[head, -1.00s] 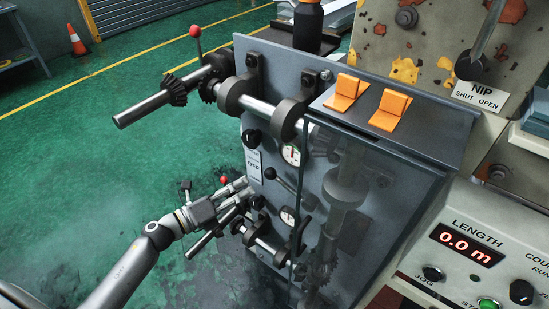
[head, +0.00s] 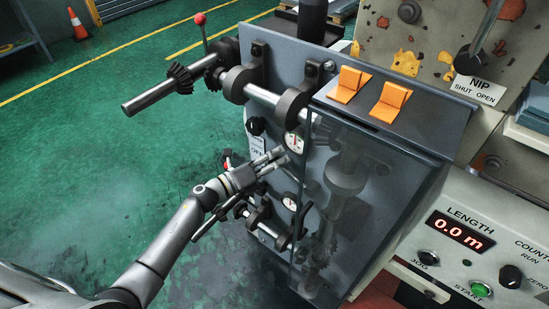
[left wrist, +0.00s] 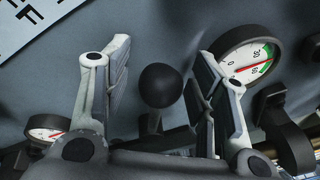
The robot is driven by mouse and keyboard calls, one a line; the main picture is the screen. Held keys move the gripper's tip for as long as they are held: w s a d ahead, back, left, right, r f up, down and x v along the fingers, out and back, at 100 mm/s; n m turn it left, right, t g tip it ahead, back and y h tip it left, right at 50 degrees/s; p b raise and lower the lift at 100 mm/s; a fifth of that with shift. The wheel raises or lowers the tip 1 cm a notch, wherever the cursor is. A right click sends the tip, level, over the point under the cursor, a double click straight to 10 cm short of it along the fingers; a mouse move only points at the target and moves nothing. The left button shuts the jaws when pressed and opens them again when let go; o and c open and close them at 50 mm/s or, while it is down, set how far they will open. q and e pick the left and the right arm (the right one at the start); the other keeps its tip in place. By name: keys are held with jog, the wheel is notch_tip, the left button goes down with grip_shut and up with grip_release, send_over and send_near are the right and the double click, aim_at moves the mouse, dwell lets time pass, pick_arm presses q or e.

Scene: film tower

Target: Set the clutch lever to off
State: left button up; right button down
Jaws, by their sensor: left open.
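A lever with a black ball knob (left wrist: 161,86) stands out from the grey machine panel (head: 262,85). In the left wrist view the knob is between the two spread fingers of my left gripper (left wrist: 163,62), with a visible gap on each side. In the head view my left gripper (head: 280,160) is in front of the panel, below the small label (head: 258,145) reading OFF, and hides the knob. The end of this label (left wrist: 35,22) also shows at top left in the left wrist view. The gripper is open and empty. My right gripper is not in view.
A round gauge (head: 294,142) is just above the fingers and another (head: 290,202) below. Shafts with collars (head: 158,95) and a red-knobbed lever (head: 200,19) stick out above. A clear guard (head: 375,190) covers the panel's right part. Green floor is free at left.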

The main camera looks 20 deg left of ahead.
pick_arm(q)
jog(key=shift+c, duration=0.3)
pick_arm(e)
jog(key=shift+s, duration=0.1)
